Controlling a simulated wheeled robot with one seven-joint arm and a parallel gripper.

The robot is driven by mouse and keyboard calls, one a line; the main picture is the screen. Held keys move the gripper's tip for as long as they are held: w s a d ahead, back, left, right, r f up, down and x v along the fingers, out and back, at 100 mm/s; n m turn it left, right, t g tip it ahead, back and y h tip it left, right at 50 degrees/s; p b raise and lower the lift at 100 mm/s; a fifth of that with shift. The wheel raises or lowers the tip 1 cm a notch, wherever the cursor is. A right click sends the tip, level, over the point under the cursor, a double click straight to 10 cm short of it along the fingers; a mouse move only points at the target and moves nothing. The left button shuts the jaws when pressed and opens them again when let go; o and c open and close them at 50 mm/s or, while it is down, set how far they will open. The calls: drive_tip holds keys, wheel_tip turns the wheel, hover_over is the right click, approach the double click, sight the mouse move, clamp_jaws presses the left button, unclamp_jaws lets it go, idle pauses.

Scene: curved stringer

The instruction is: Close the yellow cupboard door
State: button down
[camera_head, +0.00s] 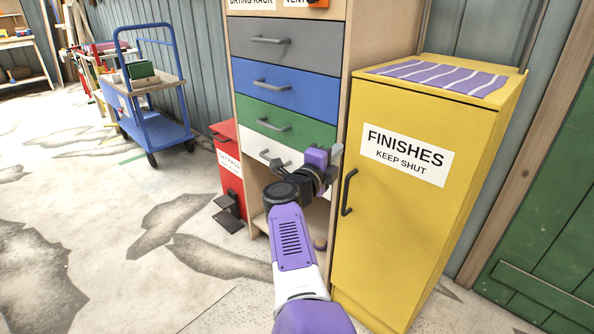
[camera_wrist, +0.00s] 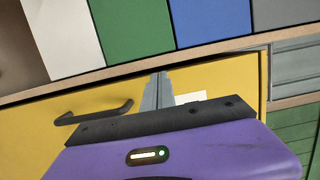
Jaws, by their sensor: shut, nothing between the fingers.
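The yellow cupboard door (camera_head: 385,235) fills the front of the yellow cupboard (camera_head: 505,103) at the right of the head view. It carries a white FINISHES KEEP SHUT label and a dark upright handle (camera_head: 348,192) near its left edge. I see no clear gap along the door in the head view, and cannot tell if it is fully flush. My gripper (camera_head: 336,154) is shut and empty, just left of the door's upper left edge. In the wrist view the shut fingers (camera_wrist: 163,76) overlap the yellow door (camera_wrist: 215,75), beside its handle (camera_wrist: 95,112); contact is unclear.
A drawer unit (camera_head: 290,48) with grey, blue, green and white drawers stands left of the cupboard. A striped purple cloth (camera_head: 440,76) lies on the cupboard top. A red bin (camera_head: 229,160) and a blue trolley (camera_head: 160,130) are further left. The floor at left is open.

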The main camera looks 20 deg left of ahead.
drive_tip(key=s+a+p, duration=0.4)
drive_tip(key=s+p, duration=0.2)
drive_tip(key=s, duration=0.4)
drive_tip(key=shift+s+f+p, duration=0.2)
drive_tip(key=shift+s+p, duration=0.05)
drive_tip(key=shift+p, duration=0.15)
